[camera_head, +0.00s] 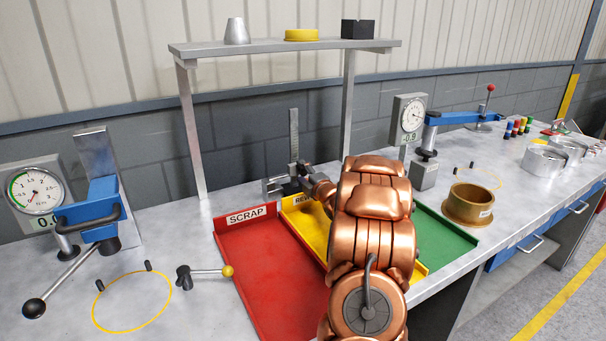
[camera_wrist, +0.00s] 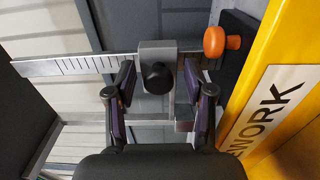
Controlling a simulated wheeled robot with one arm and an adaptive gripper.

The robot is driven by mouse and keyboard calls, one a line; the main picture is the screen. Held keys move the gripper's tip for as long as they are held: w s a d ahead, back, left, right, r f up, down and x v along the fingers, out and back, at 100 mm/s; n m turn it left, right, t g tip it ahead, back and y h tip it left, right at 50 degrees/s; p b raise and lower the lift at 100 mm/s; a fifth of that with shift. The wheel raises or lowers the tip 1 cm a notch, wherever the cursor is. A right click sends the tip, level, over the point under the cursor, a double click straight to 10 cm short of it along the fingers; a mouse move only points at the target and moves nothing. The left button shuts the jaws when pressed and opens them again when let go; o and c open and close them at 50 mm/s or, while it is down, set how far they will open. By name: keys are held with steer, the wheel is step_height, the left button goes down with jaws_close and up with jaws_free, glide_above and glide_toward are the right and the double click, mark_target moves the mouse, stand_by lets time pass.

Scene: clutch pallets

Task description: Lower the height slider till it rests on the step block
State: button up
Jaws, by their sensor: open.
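The height slider (camera_wrist: 157,58) is a grey block with a black round knob (camera_wrist: 157,76), on a graduated steel scale (camera_wrist: 70,64). In the wrist view the scale lies sideways, with its black base (camera_wrist: 245,50) and an orange knob (camera_wrist: 214,42) at the right. My gripper (camera_wrist: 162,92) is open, with one finger on each side of the slider; contact cannot be told. A small grey block (camera_wrist: 185,124), perhaps the step block, shows partly behind the right finger. In the head view the upright scale (camera_head: 294,135) rises behind my gripper (camera_head: 290,183), and my arm hides part of the area.
A red scrap tray (camera_head: 262,262), a yellow rework tray (camera_head: 307,222) and a green tray (camera_head: 445,240) lie around my arm. A shelf (camera_head: 270,46) stands behind. A brass ring (camera_head: 467,204) sits to the right, and a blue clamp (camera_head: 90,212) and dial gauge (camera_head: 35,190) to the left.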

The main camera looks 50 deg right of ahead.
step_height(320, 180, up, 10)
steer(key=shift+r, duration=0.1)
stand_by(0.6)
steer(key=shift+s, duration=0.1)
steer(key=b+v, duration=0.2)
steer(key=v, duration=0.7)
steer(key=shift+b, duration=0.3)
stand_by(0.7)
steer(key=shift+b, duration=0.35)
stand_by(0.6)
